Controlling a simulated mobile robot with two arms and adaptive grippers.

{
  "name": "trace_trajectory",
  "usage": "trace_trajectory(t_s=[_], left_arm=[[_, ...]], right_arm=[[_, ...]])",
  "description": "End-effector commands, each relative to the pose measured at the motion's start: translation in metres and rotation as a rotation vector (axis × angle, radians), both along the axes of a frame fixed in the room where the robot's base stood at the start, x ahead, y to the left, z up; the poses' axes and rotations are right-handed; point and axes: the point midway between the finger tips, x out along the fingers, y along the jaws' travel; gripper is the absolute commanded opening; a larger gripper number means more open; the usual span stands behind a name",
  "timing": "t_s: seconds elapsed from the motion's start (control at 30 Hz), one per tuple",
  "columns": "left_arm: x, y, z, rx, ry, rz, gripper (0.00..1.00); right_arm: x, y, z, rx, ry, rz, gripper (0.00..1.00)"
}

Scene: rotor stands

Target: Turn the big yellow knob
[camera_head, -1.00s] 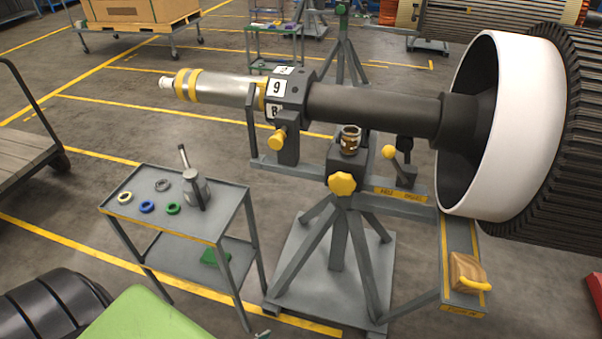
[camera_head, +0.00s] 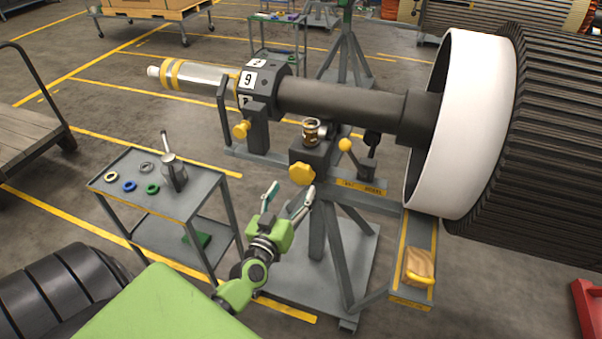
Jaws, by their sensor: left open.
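The big yellow knob (camera_head: 302,173) is a lobed knob on the front of the grey rotor stand (camera_head: 314,232), below a small brass-and-glass cup (camera_head: 311,131). My left gripper (camera_head: 290,192) is green with grey fingers and comes up from the bottom of the picture. Its fingers are spread and empty, just below and to the left of the knob. The right fingertip lies close to the knob's lower edge; I cannot tell whether they touch. My right gripper is not in view.
A smaller yellow knob (camera_head: 240,130) and a yellow ball-ended lever (camera_head: 345,145) are on the same stand. A grey cart (camera_head: 205,188) with coloured rings and an oil can stands left. The large rotor (camera_head: 540,140) fills the right side. A tan block (camera_head: 420,264) sits on a low tray.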

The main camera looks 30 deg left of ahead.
Motion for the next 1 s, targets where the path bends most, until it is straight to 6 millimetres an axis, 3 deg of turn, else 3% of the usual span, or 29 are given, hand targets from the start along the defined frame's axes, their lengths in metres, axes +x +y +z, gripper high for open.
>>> trace_trajectory(t_s=[0.1, 0.33, 0.77, 0.8, 0.93, 1.0], left_arm=[[0.026, 0.006, 0.001, 0.001, -0.002, -0.001, 0.66], [0.06, 0.014, 0.0, 0.0, 0.0, -0.002, 0.66], [0.071, 0.017, -0.001, 0.0, 0.002, -0.001, 0.66], [0.071, 0.017, -0.001, 0.0, 0.002, -0.001, 0.63], [0.071, 0.017, -0.001, 0.0, 0.002, -0.001, 0.29], [0.071, 0.017, -0.001, 0.0, 0.002, -0.001, 0.27]], right_arm=[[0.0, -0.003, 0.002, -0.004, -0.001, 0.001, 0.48], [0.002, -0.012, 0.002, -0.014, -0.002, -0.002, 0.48], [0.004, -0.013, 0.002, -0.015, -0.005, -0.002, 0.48], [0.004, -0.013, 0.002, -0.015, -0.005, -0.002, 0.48], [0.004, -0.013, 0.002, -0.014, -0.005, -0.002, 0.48], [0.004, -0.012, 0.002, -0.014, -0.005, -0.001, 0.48]])
